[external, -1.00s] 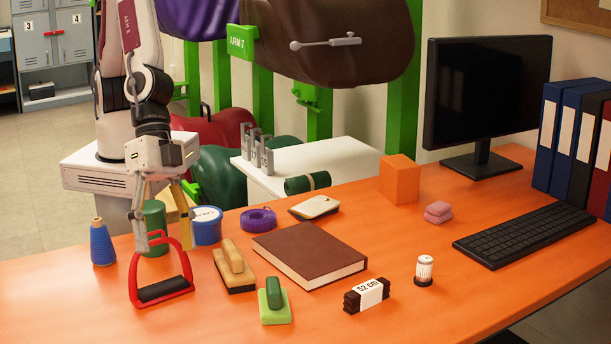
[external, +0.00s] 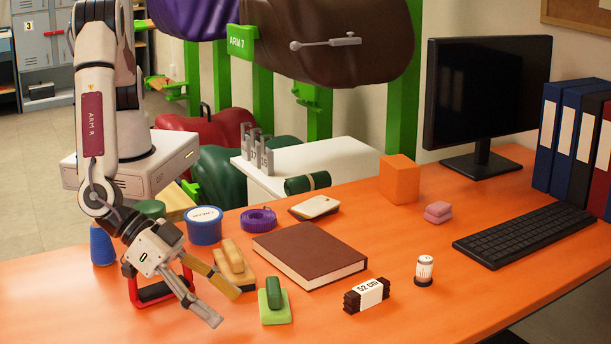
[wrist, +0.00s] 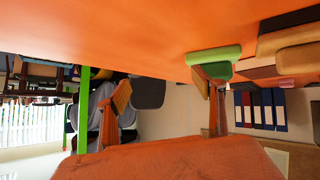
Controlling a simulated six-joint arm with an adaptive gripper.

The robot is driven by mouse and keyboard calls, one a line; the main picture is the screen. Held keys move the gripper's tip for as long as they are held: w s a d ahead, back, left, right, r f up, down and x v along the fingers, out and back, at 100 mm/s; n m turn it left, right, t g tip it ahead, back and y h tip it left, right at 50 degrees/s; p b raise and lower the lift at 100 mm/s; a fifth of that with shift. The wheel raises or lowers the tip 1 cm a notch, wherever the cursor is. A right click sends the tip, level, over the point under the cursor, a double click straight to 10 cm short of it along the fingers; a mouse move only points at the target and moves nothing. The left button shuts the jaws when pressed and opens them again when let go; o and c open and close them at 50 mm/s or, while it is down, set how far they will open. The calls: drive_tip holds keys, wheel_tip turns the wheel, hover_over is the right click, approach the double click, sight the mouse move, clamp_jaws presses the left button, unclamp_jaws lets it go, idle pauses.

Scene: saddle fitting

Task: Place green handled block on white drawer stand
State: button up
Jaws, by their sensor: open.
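The green handled block (external: 274,307) has a light green base and a dark green grip. It lies on the orange desk, near the front. My gripper (external: 215,304) is open and empty, tilted down to the right, just left of the block and apart from it. In the wrist view the block (wrist: 213,55) shows beyond one fingertip of my gripper (wrist: 162,88). The white drawer stand (external: 335,158) is behind the desk, its lower part hidden by the desk. A dark green roll and grey upright pieces are on its top.
A red stirrup (external: 150,293) is partly hidden behind my gripper. A tan-handled brush (external: 233,257) is close behind the fingers. A brown book (external: 310,254), a dark bundle (external: 366,294) and a small jar (external: 424,270) lie right. The desk's front strip is clear.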

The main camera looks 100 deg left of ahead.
sight(273, 284)
drive_tip(key=w+a+r+n+t+y, duration=0.2)
drive_tip(key=a+r+y, duration=0.3)
drive_tip(key=a, duration=0.3)
drive_tip(key=shift+w+a+r, duration=0.15)
drive_tip(key=shift+a+r, duration=0.1)
drive_tip(key=shift+r, duration=0.45)
drive_tip(key=shift+f, duration=2.9)
drive_tip(key=shift+f, duration=0.7)
drive_tip(key=shift+x, duration=2.45)
drive_tip(key=shift+a+r, duration=0.1)
